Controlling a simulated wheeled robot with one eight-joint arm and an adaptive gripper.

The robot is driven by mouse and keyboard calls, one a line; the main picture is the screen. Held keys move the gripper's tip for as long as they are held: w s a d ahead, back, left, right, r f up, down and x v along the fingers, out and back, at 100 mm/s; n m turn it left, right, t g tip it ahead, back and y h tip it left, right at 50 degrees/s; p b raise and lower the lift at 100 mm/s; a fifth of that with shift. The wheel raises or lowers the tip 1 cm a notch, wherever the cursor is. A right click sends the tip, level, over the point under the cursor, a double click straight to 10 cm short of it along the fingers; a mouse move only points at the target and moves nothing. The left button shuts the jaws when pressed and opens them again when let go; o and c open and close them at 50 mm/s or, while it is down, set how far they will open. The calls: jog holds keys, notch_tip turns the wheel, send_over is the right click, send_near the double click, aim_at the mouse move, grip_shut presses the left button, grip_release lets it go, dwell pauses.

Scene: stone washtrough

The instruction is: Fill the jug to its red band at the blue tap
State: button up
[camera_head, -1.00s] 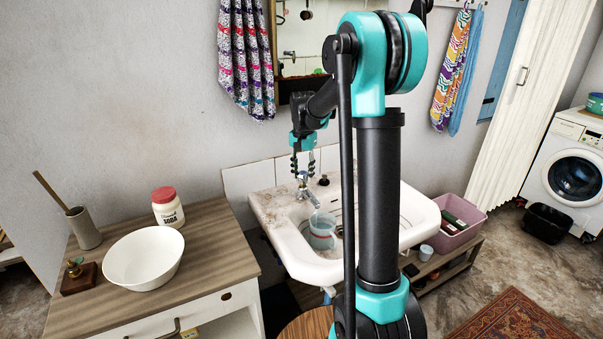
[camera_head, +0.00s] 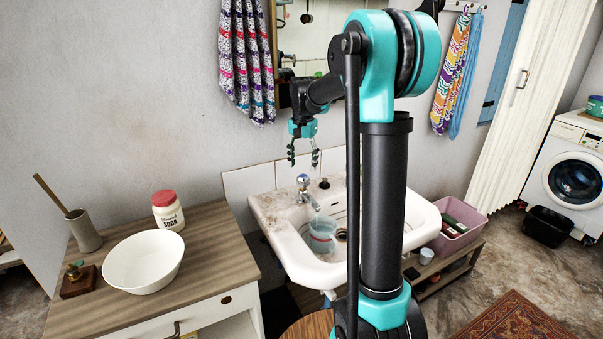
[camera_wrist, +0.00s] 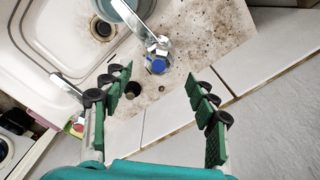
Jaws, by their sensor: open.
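The jug (camera_head: 321,240), pale blue-grey, stands upright in the sink basin under the tap's spout. In the wrist view the jug (camera_wrist: 125,14) is cut off by the top edge. The chrome tap (camera_head: 308,192) stands at the back of the sink; its blue-topped knob (camera_wrist: 156,64) is clear in the wrist view. I cannot tell whether water runs. My gripper (camera_head: 303,156) is open and empty above the knob, apart from it, fingers pointing down; its fingers (camera_wrist: 160,88) also show in the wrist view.
The white sink (camera_head: 420,215) has a stained back ledge with a dark round fitting (camera_head: 324,183) right of the tap. A mirror (camera_head: 300,50) hangs behind my gripper. A counter (camera_head: 215,240) at left holds a white bowl (camera_head: 143,262) and soda jar (camera_head: 168,211).

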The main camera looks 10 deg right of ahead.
notch_tip(320, 180, up, 7)
dwell(0.3)
jog(key=shift+f, duration=0.1)
dwell(1.5)
notch_tip(320, 180, up, 5)
jog(key=n, duration=1.8)
send_over(303, 175)
notch_tip(303, 175, down, 17)
jog(key=shift+s+f, duration=0.15)
jog(key=shift+c, duration=0.5)
